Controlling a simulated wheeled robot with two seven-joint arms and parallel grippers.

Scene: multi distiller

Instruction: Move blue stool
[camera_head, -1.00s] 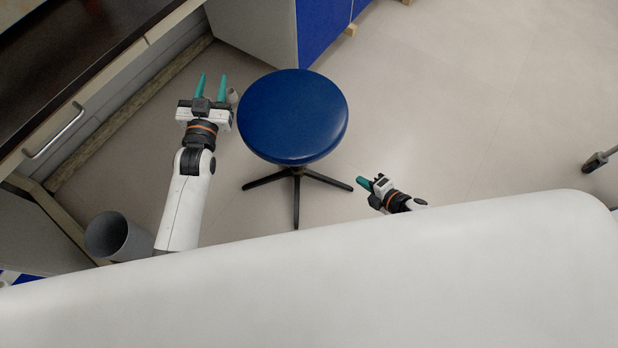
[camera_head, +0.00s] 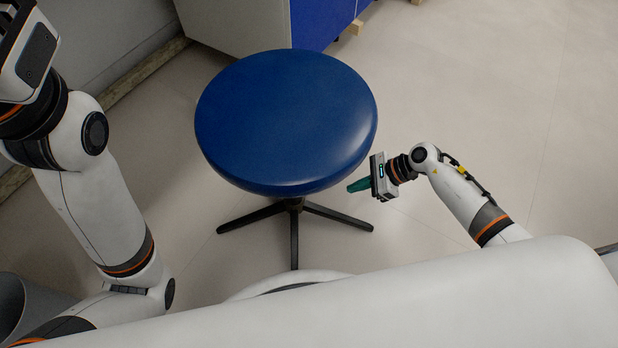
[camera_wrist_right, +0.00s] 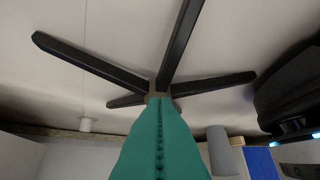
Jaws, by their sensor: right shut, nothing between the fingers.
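The blue stool (camera_head: 286,115) stands upright on the floor, with a round blue seat and dark spread legs (camera_head: 294,240). In the right wrist view its dark legs (camera_wrist_right: 95,62) spread out beyond the fingertips. My right gripper (camera_head: 352,187) is just right of and below the seat's edge in the head view, teal fingers shut together and empty, pointing left. They also show shut in the right wrist view (camera_wrist_right: 158,100). I cannot tell whether they touch the stool. My left gripper's body (camera_head: 28,45) is at the upper left, its fingers out of the picture.
A cabinet with a blue front (camera_head: 318,20) stands behind the stool. A grey bin (camera_head: 12,305) is at the lower left. A counter base runs along the left. The floor to the right (camera_head: 520,110) is clear.

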